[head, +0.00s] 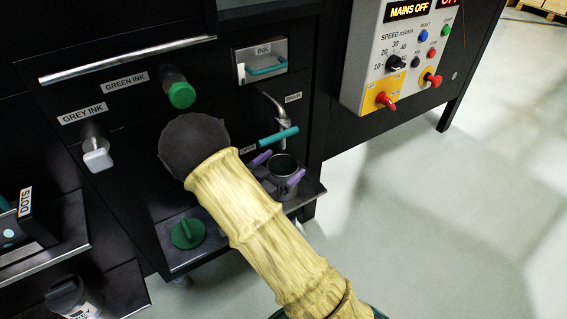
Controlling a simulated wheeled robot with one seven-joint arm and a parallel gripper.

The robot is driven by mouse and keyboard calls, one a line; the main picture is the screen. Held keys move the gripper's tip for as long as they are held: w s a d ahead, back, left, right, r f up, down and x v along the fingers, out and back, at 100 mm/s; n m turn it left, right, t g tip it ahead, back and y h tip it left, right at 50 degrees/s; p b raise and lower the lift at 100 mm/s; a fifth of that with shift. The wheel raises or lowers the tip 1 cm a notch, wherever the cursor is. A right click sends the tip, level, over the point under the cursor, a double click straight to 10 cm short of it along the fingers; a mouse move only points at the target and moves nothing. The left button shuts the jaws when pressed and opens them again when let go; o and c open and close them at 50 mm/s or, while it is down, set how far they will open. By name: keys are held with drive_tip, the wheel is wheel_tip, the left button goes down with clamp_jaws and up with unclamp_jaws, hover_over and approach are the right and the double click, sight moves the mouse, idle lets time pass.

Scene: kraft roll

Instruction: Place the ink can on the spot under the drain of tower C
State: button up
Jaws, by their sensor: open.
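The dark grey ink can (284,164) stands upright, its open top showing, on a dark shelf (304,194) at the front of the black machine. It is below the drain tap (281,121), which has a teal handle and a DRAIN label. My gripper (279,168) has purple fingers, one on each side of the can; it is open, and I cannot tell whether a finger touches the can. The spot beneath the can is hidden, so I cannot see how well the can is centred. No tower C label is readable.
A green round cap (187,233) lies on the shelf left of my arm. Green ink (182,95) and grey ink (97,155) knobs jut from the panel. A control box (405,55) hangs at the upper right. The floor (450,220) at right is clear.

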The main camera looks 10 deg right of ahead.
drive_tip(key=p+v, duration=0.3)
drive_tip(key=v, duration=0.7)
drive_tip(key=shift+s+a+p, duration=0.25)
drive_tip(key=shift+a+p, duration=0.05)
drive_tip(key=shift+p, duration=0.05)
